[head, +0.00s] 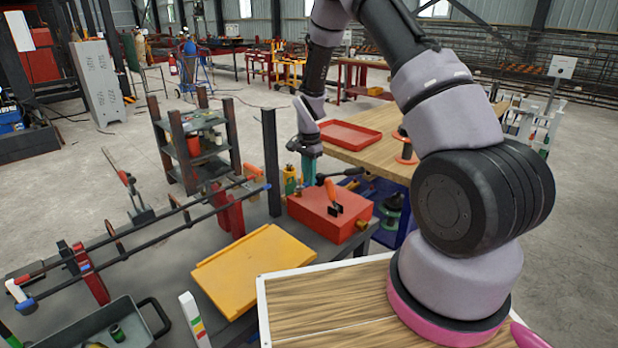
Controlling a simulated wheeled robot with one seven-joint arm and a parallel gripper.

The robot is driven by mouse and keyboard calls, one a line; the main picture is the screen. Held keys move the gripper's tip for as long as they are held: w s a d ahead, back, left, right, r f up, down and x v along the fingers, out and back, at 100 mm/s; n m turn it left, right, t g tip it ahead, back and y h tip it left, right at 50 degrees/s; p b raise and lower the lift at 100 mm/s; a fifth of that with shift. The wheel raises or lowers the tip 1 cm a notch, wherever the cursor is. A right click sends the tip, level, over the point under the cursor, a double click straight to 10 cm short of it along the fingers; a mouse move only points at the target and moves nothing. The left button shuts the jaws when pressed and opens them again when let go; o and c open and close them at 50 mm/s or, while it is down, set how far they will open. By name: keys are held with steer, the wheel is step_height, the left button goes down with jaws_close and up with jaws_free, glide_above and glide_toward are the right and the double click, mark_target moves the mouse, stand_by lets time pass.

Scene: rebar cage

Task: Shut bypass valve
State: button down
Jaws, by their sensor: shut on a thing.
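My gripper (308,178) points down above the back left part of a red box (325,216). Its teal fingers look closed, and what lies between them is too small to make out. A dark lever-like piece (348,172) shows just right of the fingertips; I cannot tell whether it touches them. An upright orange handle with a black base (333,196) is on the red box, right of my gripper and apart from it. Two dark pipes (150,235) run across red supports at left, with an orange piece (252,190) near their far end. I cannot tell which part is the bypass valve.
A dark post (271,160) stands just left of my gripper. A yellow tray (245,272) lies in front of the red box. A grey bin (95,325) is at front left. A wooden table with a red tray (347,136) is behind. My arm hides part of the right side.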

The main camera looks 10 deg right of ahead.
steer(key=m, duration=0.1)
steer(key=s+m, duration=0.1)
steer(key=m, duration=0.2)
steer(key=shift+s+d, duration=0.3)
steer(key=shift+s, duration=0.05)
steer(key=s+m, duration=0.1)
steer(key=m, duration=0.1)
steer(key=s+m, duration=0.1)
steer(key=m, duration=0.3)
steer(key=s+m, duration=0.1)
steer(key=shift+a+m, duration=0.2)
steer(key=shift+m, duration=0.2)
steer(key=m, duration=0.1)
steer(key=s+m, duration=0.1)
steer(key=shift+a+m, duration=0.3)
steer(key=shift+s+a+m, duration=0.25)
steer(key=shift+a+m, duration=0.05)
steer(key=shift+m, duration=0.6)
steer(key=shift+s+a+m, duration=0.2)
steer(key=shift+a+m, duration=0.05)
steer(key=shift+m, duration=0.65)
steer(key=c, duration=0.8)
jaws_free()
